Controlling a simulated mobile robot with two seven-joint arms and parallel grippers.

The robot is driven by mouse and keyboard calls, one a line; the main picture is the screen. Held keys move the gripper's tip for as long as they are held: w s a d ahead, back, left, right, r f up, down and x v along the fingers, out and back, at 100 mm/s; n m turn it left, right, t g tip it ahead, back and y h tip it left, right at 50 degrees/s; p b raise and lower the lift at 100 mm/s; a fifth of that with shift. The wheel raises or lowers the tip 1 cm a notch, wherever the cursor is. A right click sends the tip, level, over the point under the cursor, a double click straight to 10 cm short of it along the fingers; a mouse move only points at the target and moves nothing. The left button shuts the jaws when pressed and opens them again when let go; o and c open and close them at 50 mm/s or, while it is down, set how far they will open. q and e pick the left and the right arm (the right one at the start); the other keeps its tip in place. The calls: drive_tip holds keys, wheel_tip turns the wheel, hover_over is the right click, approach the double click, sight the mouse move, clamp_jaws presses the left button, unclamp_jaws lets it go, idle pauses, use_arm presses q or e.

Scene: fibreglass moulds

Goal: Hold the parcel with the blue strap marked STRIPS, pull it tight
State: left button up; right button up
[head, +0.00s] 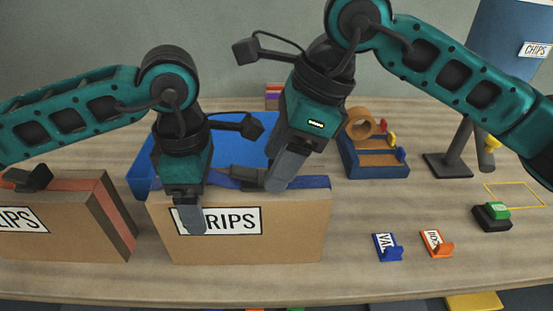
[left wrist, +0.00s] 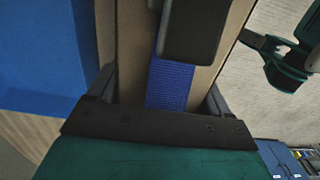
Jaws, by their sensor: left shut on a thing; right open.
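The parcel (head: 299,224) marked STRIPS is a cardboard box standing in the middle front of the table. The blue strap (head: 318,183) runs along its top, with a dark buckle (head: 243,176) on it. The strap also shows in the left wrist view (left wrist: 170,85), passing under the dark buckle. My left gripper (head: 188,212) is shut on the parcel near its left end, one finger covering part of the label. My right gripper (head: 284,178) is open at the parcel's top, beside the buckle. Whether it touches the strap is hard to tell.
A second parcel (head: 68,245) with an orange strap, its label ending in LIPS, stands at left. A blue tray (head: 143,175) lies behind the parcel. A tape dispenser (head: 377,165), blue tag (head: 388,248), orange tag (head: 437,244) and green-topped block (head: 492,215) are at right.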

drive_tip(key=shift+a+f, duration=0.2)
drive_tip(key=shift+f, duration=0.3)
clamp_jaws()
idle(0.4)
